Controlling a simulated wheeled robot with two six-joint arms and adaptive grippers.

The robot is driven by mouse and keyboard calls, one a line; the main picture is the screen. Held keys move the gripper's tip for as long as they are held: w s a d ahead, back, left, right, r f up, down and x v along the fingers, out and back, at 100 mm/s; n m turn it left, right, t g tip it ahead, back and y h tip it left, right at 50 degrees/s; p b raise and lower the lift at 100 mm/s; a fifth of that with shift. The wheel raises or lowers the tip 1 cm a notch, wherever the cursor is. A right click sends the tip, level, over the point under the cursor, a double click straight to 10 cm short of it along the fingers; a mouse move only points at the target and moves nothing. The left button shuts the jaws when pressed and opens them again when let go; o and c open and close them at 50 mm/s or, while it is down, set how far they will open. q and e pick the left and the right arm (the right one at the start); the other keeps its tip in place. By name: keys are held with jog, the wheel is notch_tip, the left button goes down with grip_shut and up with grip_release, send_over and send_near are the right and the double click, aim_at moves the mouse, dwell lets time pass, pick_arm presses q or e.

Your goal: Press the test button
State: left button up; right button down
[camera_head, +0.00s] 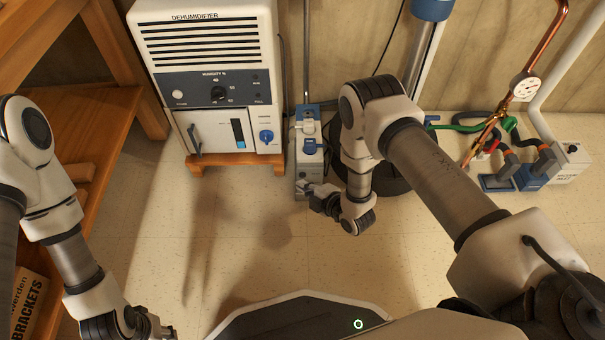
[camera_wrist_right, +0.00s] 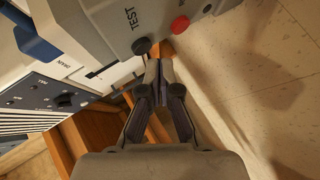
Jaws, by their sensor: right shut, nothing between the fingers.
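A grey box (camera_head: 308,168) with blue parts stands on the floor right of the dehumidifier in the head view. In the right wrist view its grey face (camera_wrist_right: 110,18) carries the word TEST, a black round button (camera_wrist_right: 141,46) beside that word, and a red button (camera_wrist_right: 180,25). My right gripper (camera_head: 312,190) is at the near lower end of the box. In the wrist view its shut, empty fingers (camera_wrist_right: 159,62) have their tips right beside the black button; I cannot tell whether they touch it. My left gripper (camera_head: 158,328) is at the lower left, its fingers unclear.
The white dehumidifier (camera_head: 212,75) stands on a wooden base left of the box. A wooden shelf unit (camera_head: 95,130) is at the left. Copper and green pipes (camera_head: 490,125) and a white box (camera_head: 572,160) are at the right. The floor (camera_head: 240,235) in the middle is clear.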

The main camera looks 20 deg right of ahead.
jog(key=s+p, duration=0.1)
jog(key=s, duration=0.1)
jog(key=s+a+p, duration=0.1)
jog(key=s, duration=0.2)
jog(key=shift+a, duration=0.2)
dwell(0.3)
jog(key=shift+w, duration=0.1)
dwell(0.6)
